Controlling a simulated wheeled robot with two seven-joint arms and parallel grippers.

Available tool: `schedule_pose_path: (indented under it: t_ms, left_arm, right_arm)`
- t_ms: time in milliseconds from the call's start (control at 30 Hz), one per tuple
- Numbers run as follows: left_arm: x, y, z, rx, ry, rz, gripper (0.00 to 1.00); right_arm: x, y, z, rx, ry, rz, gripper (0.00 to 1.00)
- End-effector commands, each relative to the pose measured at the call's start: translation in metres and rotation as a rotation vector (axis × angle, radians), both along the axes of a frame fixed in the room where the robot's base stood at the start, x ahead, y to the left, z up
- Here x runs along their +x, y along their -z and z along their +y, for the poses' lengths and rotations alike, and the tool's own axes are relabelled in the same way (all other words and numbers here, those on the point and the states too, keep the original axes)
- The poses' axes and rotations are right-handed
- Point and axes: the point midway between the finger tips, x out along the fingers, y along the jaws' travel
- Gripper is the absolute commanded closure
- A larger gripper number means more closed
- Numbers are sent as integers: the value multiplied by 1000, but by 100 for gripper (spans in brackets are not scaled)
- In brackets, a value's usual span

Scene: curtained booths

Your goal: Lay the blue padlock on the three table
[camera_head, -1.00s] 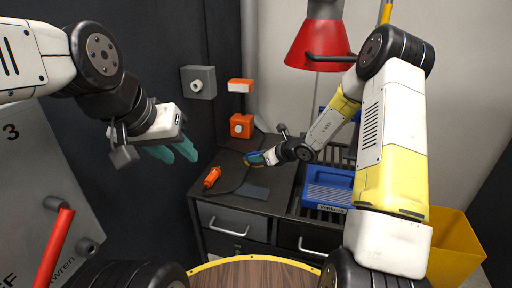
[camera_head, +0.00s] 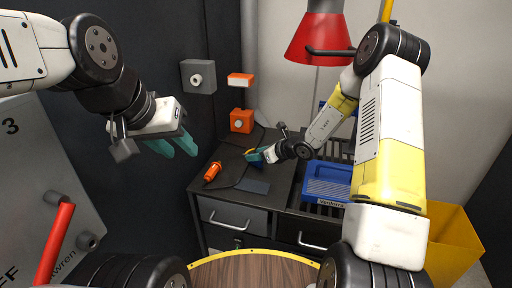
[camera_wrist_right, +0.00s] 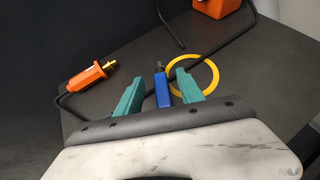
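The blue padlock (camera_wrist_right: 162,90) stands between the two teal fingers of my right gripper (camera_wrist_right: 160,84) in the right wrist view. Its dark shackle end points away from the palm, and a gap shows on each side of it. The fingers look open around it. In the head view my right gripper (camera_head: 257,155) is low over the dark workbench (camera_head: 228,170), and the padlock is not clear there. My left gripper (camera_head: 170,144) hangs at the left, its teal fingers a little apart and empty. A round wooden table (camera_head: 255,272) with a yellow rim is at the bottom edge; no number shows on it.
An orange screwdriver-like tool (camera_wrist_right: 88,76) and a yellow ring (camera_wrist_right: 210,68) lie on the bench near a dark cable. A blue tray (camera_head: 328,182) stands to the right, beside a yellow bin (camera_head: 455,240). A red lamp (camera_head: 320,40) hangs above. A grey panel (camera_head: 30,180) marked 3 is at left.

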Motion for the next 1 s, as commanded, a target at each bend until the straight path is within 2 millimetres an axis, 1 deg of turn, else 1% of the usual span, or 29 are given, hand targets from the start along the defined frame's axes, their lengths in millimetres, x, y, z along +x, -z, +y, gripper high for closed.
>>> schedule_pose_path:
  t_ms: [133, 233, 600, 667, 733, 767, 867, 900, 967, 1000]
  left_arm:
    - [0, 0, 0, 0, 0, 0, 64]
    - [0, 0, 0, 0, 0, 0, 64]
    - [0, 0, 0, 0, 0, 0, 64]
    - [0, 0, 0, 0, 0, 0, 64]
    - [0, 0, 0, 0, 0, 0, 64]
    - [0, 0, 0, 0, 0, 0, 64]
    - [0, 0, 0, 0, 0, 0, 64]
    - [0, 0, 0, 0, 0, 0, 64]
    - [0, 0, 0, 0, 0, 0, 64]
    - [0, 0, 0, 0, 0, 0, 64]
  right_arm:
    - [-1, 0, -1, -1, 1, 0, 55]
    - [-5, -6, -7, -1, 3, -1, 55]
    - [-38, -36, -44, -2, 2, -2, 55]
    - [-42, -39, -46, -2, -1, -2, 55]
    - [-46, -47, -46, -14, -21, -18, 55]
    - [-48, -53, -45, -26, -40, -32, 55]
    - [-62, -83, -35, -97, -155, -121, 55]
    - [-71, -100, -29, -140, -222, -171, 55]
    - [-89, -125, -21, -220, -340, -258, 55]
    - [-103, -142, -16, -277, -422, -317, 55]
